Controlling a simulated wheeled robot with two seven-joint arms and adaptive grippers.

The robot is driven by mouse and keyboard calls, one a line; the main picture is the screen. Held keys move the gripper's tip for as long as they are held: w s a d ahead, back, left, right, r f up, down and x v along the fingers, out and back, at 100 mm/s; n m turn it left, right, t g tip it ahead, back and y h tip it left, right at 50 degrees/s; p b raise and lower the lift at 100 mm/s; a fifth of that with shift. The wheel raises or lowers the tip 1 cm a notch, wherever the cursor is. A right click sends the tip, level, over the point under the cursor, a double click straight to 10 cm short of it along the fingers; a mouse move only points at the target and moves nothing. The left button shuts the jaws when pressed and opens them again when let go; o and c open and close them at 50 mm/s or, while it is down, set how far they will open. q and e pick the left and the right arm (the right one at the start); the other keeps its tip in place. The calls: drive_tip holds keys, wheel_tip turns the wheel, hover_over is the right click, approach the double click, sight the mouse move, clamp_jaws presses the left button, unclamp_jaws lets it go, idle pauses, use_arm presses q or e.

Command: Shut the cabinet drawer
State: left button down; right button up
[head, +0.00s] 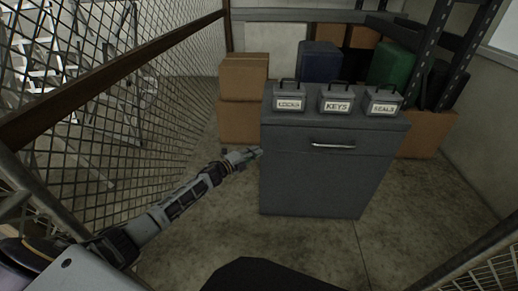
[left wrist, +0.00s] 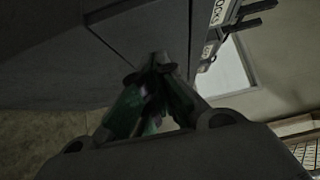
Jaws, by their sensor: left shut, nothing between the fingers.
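A grey cabinet (head: 310,185) stands at the middle of the head view. Its drawer (head: 290,139), with a pale bar handle, is at the top of the front. The drawer front looks about flush with the cabinet; a small gap cannot be ruled out. My left gripper (head: 254,154) is shut and empty at the cabinet's left edge, at about the drawer's lower edge height. In the left wrist view the closed fingertips (left wrist: 158,66) lie over the seams of the grey cabinet (left wrist: 60,60); contact cannot be told. My right gripper is not in view.
Three labelled grey boxes, including the KEYS box (head: 336,98), stand on the cabinet top. Cardboard boxes (head: 242,100) are stacked behind its left side. A mesh fence (head: 120,80) runs along the left. The floor (head: 310,240) before the cabinet is clear.

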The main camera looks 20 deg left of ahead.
use_arm(q)
drive_tip(key=p+v, duration=0.1)
drive_tip(key=v, duration=0.3)
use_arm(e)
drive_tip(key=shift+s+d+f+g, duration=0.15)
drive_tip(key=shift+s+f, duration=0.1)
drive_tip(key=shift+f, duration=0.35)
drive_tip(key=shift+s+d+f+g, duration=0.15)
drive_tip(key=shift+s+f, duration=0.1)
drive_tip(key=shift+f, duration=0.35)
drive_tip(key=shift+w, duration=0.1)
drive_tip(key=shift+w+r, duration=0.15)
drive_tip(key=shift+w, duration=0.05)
